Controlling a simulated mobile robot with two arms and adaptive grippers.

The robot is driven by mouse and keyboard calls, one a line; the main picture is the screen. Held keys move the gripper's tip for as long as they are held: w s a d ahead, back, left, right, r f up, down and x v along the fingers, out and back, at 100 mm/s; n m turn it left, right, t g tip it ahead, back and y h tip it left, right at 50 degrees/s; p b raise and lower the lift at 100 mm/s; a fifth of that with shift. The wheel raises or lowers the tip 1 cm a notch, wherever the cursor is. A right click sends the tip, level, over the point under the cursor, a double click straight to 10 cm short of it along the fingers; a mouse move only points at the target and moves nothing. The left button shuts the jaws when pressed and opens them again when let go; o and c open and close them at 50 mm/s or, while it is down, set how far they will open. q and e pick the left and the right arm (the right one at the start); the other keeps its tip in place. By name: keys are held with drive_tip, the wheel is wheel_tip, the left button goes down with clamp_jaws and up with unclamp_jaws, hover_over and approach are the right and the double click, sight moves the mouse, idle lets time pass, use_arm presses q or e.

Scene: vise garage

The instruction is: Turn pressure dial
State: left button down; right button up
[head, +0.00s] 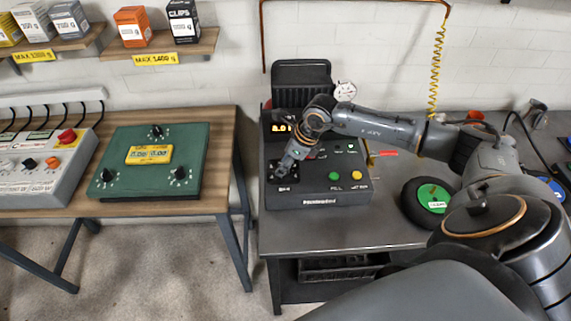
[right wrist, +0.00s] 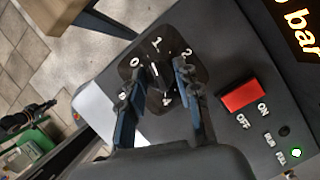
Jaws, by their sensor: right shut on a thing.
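The pressure dial (right wrist: 158,80) is a black knob on a dark plate marked 0, 1 and 2, on the dark grey control box (head: 320,197). In the right wrist view it sits between the two fingers of my right gripper (right wrist: 160,92), which is shut on it. The fingers partly hide the knob, and its exact setting is hard to read. In the head view my right gripper (head: 286,160) reaches down to the box's left part, over the dial plate (head: 283,178). My left gripper is not in view.
The box has an orange-lit display (head: 281,128), a red ON/OFF switch (right wrist: 242,95), and green (head: 334,177) and yellow (head: 357,175) buttons. A round gauge (head: 345,89) is behind. A wheel (head: 430,202) lies to the right. A wooden table (head: 215,150) with a green panel (head: 150,187) is left.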

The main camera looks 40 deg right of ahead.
drive_tip(key=m+b, duration=0.1)
drive_tip(key=m, duration=0.1)
drive_tip(key=m+h+b, duration=0.1)
drive_tip(key=m+b, duration=0.1)
drive_tip(key=shift+a+f+m+t+h, duration=0.15)
drive_tip(key=shift+m+t+h, duration=0.15)
drive_tip(key=shift+m+h+b, duration=0.8)
drive_tip(key=shift+m+b, duration=0.65)
drive_tip(key=shift+m, duration=0.45)
drive_tip(key=shift+r, duration=0.2)
drive_tip(key=o, duration=1.1)
drive_tip(key=shift+o, duration=0.2)
drive_tip(key=v, duration=1.2)
